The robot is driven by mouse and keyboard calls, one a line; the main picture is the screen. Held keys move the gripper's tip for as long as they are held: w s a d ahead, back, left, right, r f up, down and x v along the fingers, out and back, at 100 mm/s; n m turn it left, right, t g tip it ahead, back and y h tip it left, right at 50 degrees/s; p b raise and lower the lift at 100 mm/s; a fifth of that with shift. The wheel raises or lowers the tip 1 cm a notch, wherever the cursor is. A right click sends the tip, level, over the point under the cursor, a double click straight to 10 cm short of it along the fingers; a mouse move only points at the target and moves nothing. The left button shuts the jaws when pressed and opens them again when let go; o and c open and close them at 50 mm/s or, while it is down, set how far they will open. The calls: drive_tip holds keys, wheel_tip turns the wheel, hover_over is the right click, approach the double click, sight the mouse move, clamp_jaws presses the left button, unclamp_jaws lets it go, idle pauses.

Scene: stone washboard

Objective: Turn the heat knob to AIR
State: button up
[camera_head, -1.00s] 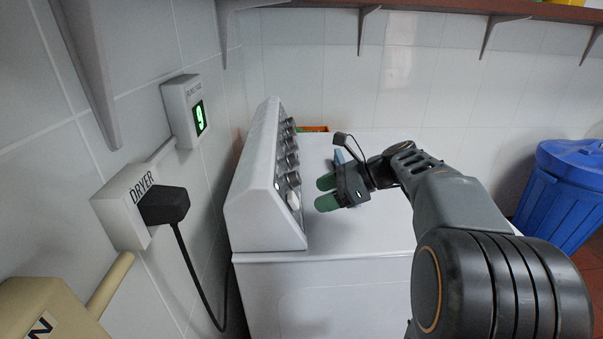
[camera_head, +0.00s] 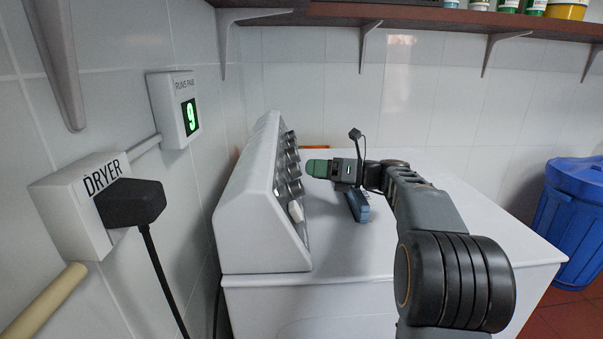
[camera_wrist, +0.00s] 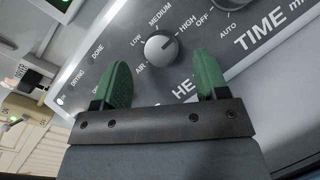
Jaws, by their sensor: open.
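The heat knob (camera_wrist: 160,46) is a round grey dial on the dryer's control panel (camera_wrist: 235,75) in the wrist view. AIR, LOW, MEDIUM and HIGH are printed around it. Its pale mark seems to point toward HIGH. My gripper (camera_wrist: 161,60) is open, with one green finger on each side of the knob in this view. I cannot tell whether either finger touches it. In the head view, my gripper (camera_head: 318,168) points left at the row of knobs on the sloped panel (camera_head: 255,190), and the fingers overlap. I cannot tell there which knob is heat.
A blue object (camera_head: 358,206) lies on the white dryer top (camera_head: 430,220) below my gripper. A shelf (camera_head: 420,18) runs along the back wall. A blue bin (camera_head: 572,205) stands at right.

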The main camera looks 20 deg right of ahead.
sight(295, 171)
drive_tip(key=shift+x, duration=1.9)
drive_tip(key=shift+c, duration=0.4)
drive_tip(key=c, duration=0.8)
drive_tip(key=shift+c, duration=0.2)
